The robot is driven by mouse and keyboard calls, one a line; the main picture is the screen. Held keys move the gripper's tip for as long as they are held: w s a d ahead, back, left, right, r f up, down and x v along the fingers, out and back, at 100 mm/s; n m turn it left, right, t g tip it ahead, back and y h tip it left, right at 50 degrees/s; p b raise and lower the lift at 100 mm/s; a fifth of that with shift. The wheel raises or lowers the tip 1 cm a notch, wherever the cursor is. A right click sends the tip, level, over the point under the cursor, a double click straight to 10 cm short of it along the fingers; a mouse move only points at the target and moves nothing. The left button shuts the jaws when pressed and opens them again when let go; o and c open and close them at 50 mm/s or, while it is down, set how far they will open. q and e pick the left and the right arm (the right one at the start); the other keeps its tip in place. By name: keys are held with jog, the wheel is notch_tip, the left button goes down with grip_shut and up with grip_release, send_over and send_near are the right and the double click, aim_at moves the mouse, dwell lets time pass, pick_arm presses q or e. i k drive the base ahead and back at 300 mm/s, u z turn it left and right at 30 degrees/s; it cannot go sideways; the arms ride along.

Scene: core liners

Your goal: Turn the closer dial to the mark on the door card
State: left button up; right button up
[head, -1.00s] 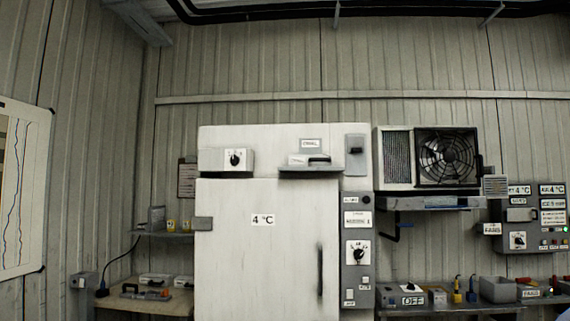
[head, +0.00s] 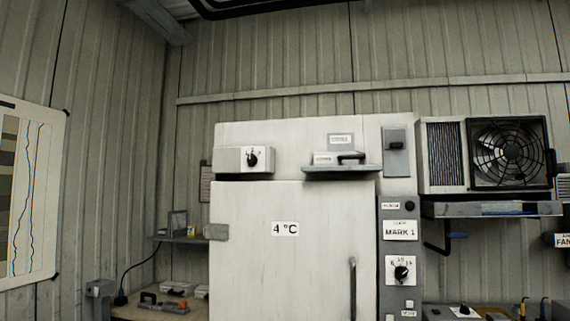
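The cold-room door (head: 270,265) is a large pale panel with a dark vertical handle (head: 352,288) at its right. A card reading "4 °C" (head: 285,229) is fixed on the door. On the grey panel right of the door is a dial with a black knob (head: 402,273) on a white numbered plate, below a label reading "MARK 1" (head: 400,230). Another small black knob (head: 252,159) sits on a white box at the upper left above the door. The knobs' exact pointer settings are too small to read. Neither of my grippers is in view.
A small shelf (head: 342,169) juts out above the door. A fan unit (head: 508,152) stands on a bracket shelf at the right. A bench with tools (head: 165,305) is at the lower left. A chart board (head: 30,190) hangs on the left wall.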

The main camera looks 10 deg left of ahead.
aim_at(252, 159)
jog(key=u, duration=0.05)
jog(key=i, duration=0.65)
jog(key=u, duration=0.8)
jog(key=i, duration=0.5)
jog(key=u, duration=0.65)
